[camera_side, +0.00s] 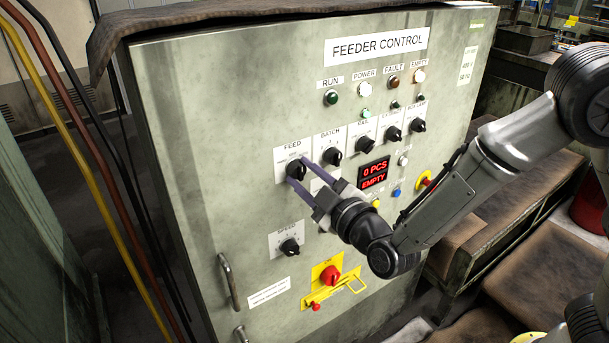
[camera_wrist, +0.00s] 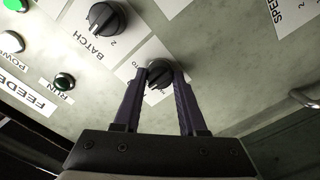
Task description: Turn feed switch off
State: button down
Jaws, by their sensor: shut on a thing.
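The feed switch (camera_side: 294,171) is a black rotary knob on a white plate marked FEED, at the left of a row of knobs on the cabinet face. My gripper (camera_side: 297,173) is at this knob, with one finger on each side of it. In the wrist view the feed switch (camera_wrist: 159,75) sits between the two fingertips (camera_wrist: 160,80), and the gripper is shut on it. The fingers cover part of the plate, so I cannot read the knob's setting clearly.
The batch knob (camera_side: 332,156) is close to the right, with several more knobs beyond. A red display (camera_side: 374,175) reads 0 PCS EMPTY. The speed knob (camera_side: 289,246) and a red switch on a yellow plate (camera_side: 329,274) are below. A door handle (camera_side: 228,281) sticks out lower left.

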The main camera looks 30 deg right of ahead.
dwell(0.4)
jog(key=shift+c, duration=2.3)
grip_release()
jog(key=s, duration=1.3)
jog(key=shift+s, duration=0.4)
